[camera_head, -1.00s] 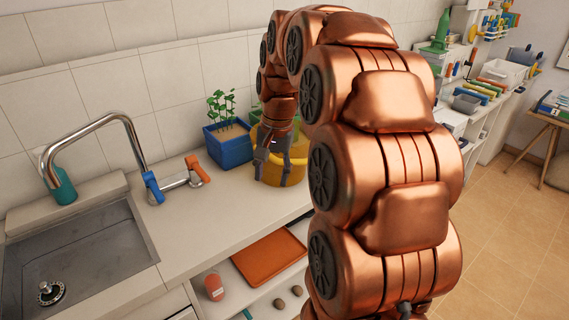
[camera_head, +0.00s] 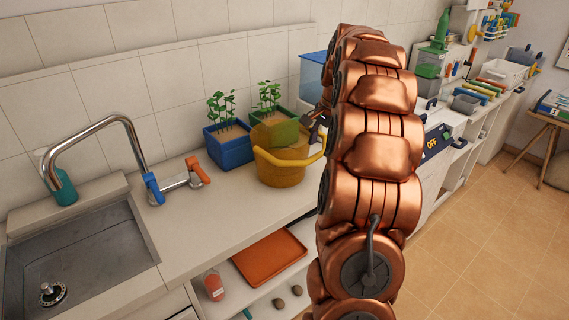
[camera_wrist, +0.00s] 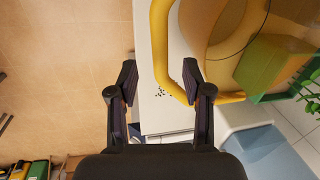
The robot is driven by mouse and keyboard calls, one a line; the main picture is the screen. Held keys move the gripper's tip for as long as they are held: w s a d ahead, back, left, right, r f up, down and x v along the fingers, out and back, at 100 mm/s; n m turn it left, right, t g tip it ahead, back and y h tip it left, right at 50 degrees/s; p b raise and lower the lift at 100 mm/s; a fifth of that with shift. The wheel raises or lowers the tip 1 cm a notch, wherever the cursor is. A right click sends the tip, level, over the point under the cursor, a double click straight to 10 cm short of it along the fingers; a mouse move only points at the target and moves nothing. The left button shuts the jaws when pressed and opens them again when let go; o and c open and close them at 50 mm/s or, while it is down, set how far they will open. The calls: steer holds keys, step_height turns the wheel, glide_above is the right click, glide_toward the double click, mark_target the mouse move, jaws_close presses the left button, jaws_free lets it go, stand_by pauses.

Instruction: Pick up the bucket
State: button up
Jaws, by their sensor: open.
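The yellow bucket (camera_head: 281,174) stands upright on the counter with its yellow handle (camera_head: 266,157) lowered across the front. My gripper (camera_head: 315,127) is at the bucket's upper right, partly hidden behind my arm. In the wrist view, my gripper (camera_wrist: 159,78) is open with nothing held. The handle (camera_wrist: 160,48) runs in front of the fingers and bends close to the right fingertip; I cannot tell whether they touch. Part of the bucket's inside (camera_wrist: 222,22) also shows there.
A blue planter (camera_head: 231,150) and a green planter with a seedling stand behind the bucket. The faucet (camera_head: 133,150) and sink (camera_head: 75,260) are to the left. An orange tray (camera_head: 268,257) lies on the shelf below.

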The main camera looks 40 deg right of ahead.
mark_target(319, 153)
steer(key=shift+w+d+f+p, duration=0.15)
steer(key=shift+f+p, duration=0.25)
steer(key=shift+f, duration=0.5)
steer(key=shift+w+d+f+p, duration=0.15)
steer(key=shift+f+p, duration=0.25)
steer(key=shift+f, duration=0.5)
steer(key=shift+w+f+p, duration=0.25)
steer(key=shift+f+p, duration=0.15)
steer(key=shift+f, duration=0.5)
steer(key=shift+c, duration=0.5)
jaws_close()
